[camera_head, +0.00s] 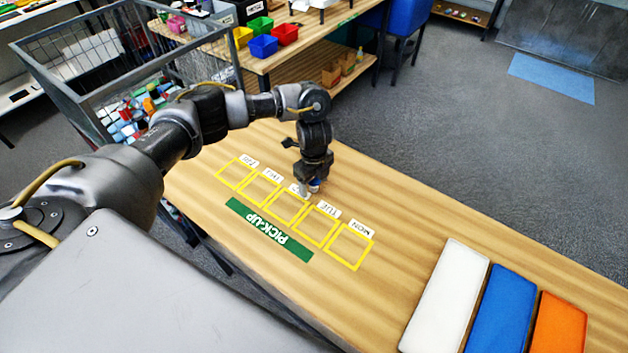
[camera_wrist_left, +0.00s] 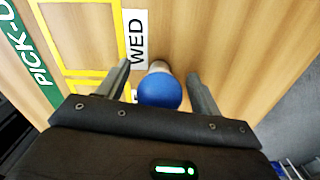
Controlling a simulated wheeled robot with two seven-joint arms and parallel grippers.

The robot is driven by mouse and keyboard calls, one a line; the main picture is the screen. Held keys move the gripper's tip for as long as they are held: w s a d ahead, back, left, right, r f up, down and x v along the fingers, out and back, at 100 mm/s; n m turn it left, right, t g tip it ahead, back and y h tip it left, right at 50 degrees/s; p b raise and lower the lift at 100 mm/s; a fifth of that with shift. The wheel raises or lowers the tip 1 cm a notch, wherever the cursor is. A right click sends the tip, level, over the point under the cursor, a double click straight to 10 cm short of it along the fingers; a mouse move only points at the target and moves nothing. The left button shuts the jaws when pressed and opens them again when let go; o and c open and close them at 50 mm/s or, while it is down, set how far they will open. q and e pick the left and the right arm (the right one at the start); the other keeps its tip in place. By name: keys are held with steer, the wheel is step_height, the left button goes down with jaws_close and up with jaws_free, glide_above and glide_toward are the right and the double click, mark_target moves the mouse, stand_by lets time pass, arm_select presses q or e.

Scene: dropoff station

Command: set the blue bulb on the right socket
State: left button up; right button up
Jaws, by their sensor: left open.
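The blue bulb (camera_wrist_left: 159,91) shows in the left wrist view, its round blue end toward the camera and a pale base behind it. It is at the table's WED label. My left gripper (camera_wrist_left: 158,70) is open, with one finger on each side of the bulb; I cannot tell whether either finger touches it. In the head view my left gripper (camera_head: 308,187) points down at the table, and only a small bit of blue shows at its tip. No socket can be made out in either view. My right gripper is not in view.
The wooden table (camera_head: 400,225) has yellow squares with day labels and a green PICK-UP strip (camera_head: 269,230). White (camera_head: 446,297), blue (camera_head: 501,312) and orange (camera_head: 559,325) trays or pads lie at the right. A wire cage (camera_head: 100,70) stands behind at left.

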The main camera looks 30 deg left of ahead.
arm_select(q)
steer(key=shift+c, duration=0.2)
steer(key=c, duration=0.8)
steer(key=shift+c, duration=0.2)
steer(key=shift+r, duration=0.5)
step_height(320, 180, up, 3)
steer(key=shift+f, duration=0.2)
steer(key=s+d+r, duration=0.1)
steer(key=s+r, duration=0.8)
steer(key=s, duration=0.5)
steer(key=shift+d+r+b, duration=0.15)
steer(key=shift+d+b, duration=0.15)
steer(key=shift+b, duration=0.05)
